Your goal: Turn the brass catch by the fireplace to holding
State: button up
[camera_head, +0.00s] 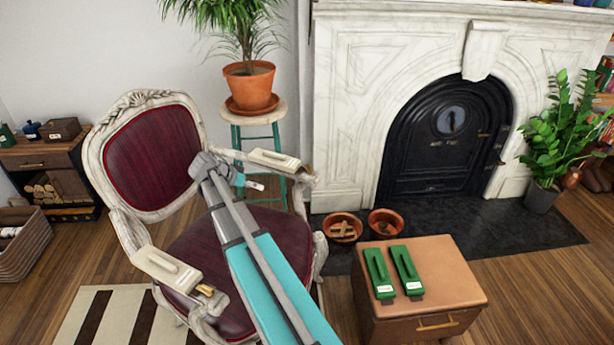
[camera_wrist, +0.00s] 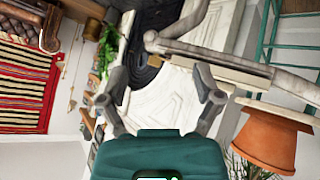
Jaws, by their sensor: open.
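The black arched fireplace door (camera_head: 440,165) is set in a white marble surround (camera_head: 352,105). A small brass-coloured piece (camera_head: 483,135) shows at the door's right edge; I cannot tell which way it is turned, or whether it is the catch. My gripper (camera_head: 243,182) is over the chair seat, near the far armrest and well left of the fireplace. In the wrist view my gripper (camera_wrist: 160,100) has its two fingers spread with nothing between them. The black door (camera_wrist: 145,65) shows partly beyond them, behind the chair's armrest.
A red-upholstered chair (camera_head: 150,155) stands around and below my arm, with labelled cream blocks on both armrests. A wooden side table (camera_head: 450,280) holds two green blocks. Terracotta bowls (camera_head: 342,228) and a potted plant (camera_head: 540,197) stand by the fireplace. Another pot (camera_head: 249,85) tops a stool.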

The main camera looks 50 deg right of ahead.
aim_at(308, 166)
jog(key=w+d+r+m+g+h+b, duration=0.1)
jog(key=d+m, duration=0.5)
jog(key=d, duration=0.6)
jog(key=w+g+h+b, duration=0.1)
jog(key=h, duration=0.1)
jog(key=shift+w+d+r+m+h+b, duration=0.2)
jog(key=shift+r+m+h+b, duration=0.1)
jog(key=shift+r+b, duration=0.1)
jog(key=b+x, duration=0.5)
jog(key=x, duration=0.8)
jog(key=shift+s+d+f, duration=0.2)
jog(key=shift+s+f, duration=0.05)
